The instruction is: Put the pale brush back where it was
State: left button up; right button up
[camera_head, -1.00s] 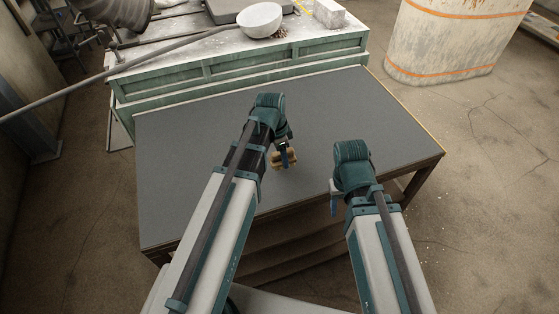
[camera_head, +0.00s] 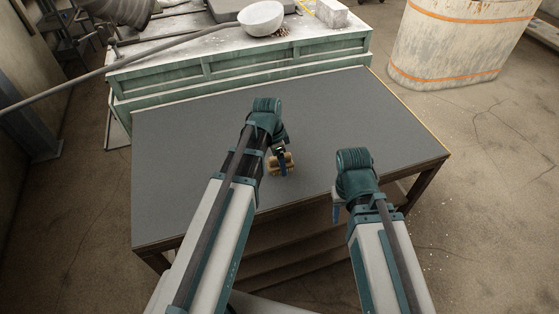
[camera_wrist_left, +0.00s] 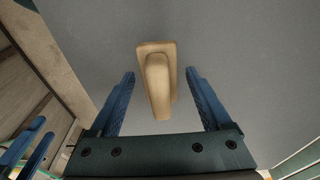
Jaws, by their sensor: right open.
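The pale brush (camera_head: 276,166), a tan block with a raised rounded grip, shows by the near edge of the grey table (camera_head: 350,108). In the left wrist view the brush (camera_wrist_left: 158,85) lies between the two spread fingers of my left gripper (camera_wrist_left: 159,88), with a gap on each side. My left gripper (camera_head: 283,160) is open at the brush and partly hides it in the head view. I cannot tell whether the brush rests on the table. My right gripper (camera_head: 337,205) is open and empty, to the right of the brush near the table's front edge.
A green bench (camera_head: 240,67) stands behind the table, with a white bowl (camera_head: 261,18) and a pale block (camera_head: 331,13) on it. A long rod (camera_head: 120,69) slants in from the left. A large pale, orange-banded container (camera_head: 460,45) stands at the back right. Most of the tabletop is bare.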

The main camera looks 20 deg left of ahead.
pick_arm(q)
notch_tip(320, 180, up, 12)
jog(key=s+a+p, duration=0.1)
jog(key=a+p, duration=0.1)
jog(key=p, duration=1)
jog(key=s+d+n+g+y, duration=0.1)
jog(key=s+d+n+y, duration=0.1)
jog(key=s+d+n, duration=0.5)
jog(key=s+d, duration=0.5)
jog(key=s, duration=0.1)
jog(key=shift+s+d+n+y, duration=0.2)
jog(key=shift+d+n+y, duration=0.05)
jog(key=shift+n+y, duration=0.05)
notch_tip(320, 180, down, 11)
jog(key=b, duration=1)
jog(key=shift+r, duration=0.2)
